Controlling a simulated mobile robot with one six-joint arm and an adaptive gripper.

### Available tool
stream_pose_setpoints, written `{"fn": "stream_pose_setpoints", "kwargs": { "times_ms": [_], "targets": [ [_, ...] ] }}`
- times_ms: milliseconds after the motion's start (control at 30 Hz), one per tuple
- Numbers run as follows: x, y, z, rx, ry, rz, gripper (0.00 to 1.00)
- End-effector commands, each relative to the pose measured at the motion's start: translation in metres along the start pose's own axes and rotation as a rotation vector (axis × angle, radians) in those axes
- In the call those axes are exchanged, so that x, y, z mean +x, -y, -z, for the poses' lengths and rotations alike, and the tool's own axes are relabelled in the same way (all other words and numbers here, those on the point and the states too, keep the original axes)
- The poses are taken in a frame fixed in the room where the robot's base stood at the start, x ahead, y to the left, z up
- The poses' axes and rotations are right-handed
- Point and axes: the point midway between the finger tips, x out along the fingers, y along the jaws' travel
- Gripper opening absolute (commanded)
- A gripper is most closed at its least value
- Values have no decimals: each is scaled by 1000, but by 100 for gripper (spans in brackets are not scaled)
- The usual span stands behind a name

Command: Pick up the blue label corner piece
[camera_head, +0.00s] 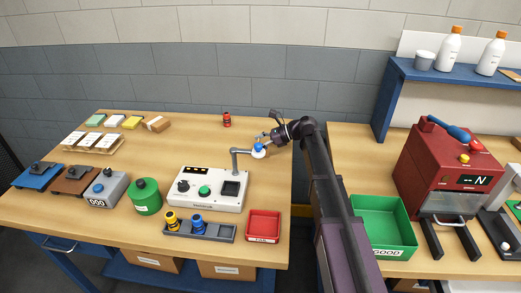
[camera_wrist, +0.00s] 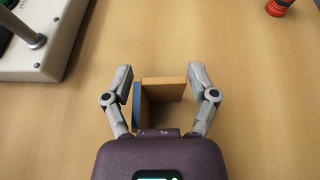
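The corner piece (camera_wrist: 165,88) shows in the wrist view as two thin wooden plates joined at a right angle, with a blue face (camera_wrist: 137,105) on its left side. It stands on the wooden table between the fingers of my gripper (camera_wrist: 160,74). The fingers are spread, one on each side, with a narrow gap seen at the right; I cannot tell whether the left finger touches the blue face. In the head view my gripper (camera_head: 268,139) is low over the table, right of the white machine, and I cannot make out the corner piece there.
A white machine (camera_head: 208,189) with a jointed post stands left of my gripper. A red bottle (camera_head: 227,119) stands behind. A red tray (camera_head: 263,225) and a green GOOD bin (camera_head: 382,223) are nearer the front. The table behind my gripper is mostly clear.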

Motion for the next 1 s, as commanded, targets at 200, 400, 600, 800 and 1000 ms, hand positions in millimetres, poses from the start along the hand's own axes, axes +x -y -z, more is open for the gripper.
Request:
{"fn": "stream_pose_setpoints", "kwargs": {
  "times_ms": [200, 400, 600, 800, 1000],
  "targets": [
    [0, 0, 0, 0, 0, -1, 40],
    [1, 0, 0, 0, 0, -1, 40],
    [0, 0, -2, 0, 0, -1, 40],
    [-3, 0, -10, 0, 0, -1, 40],
    [-9, 0, -25, -1, 0, -1, 40]
  ]
}}
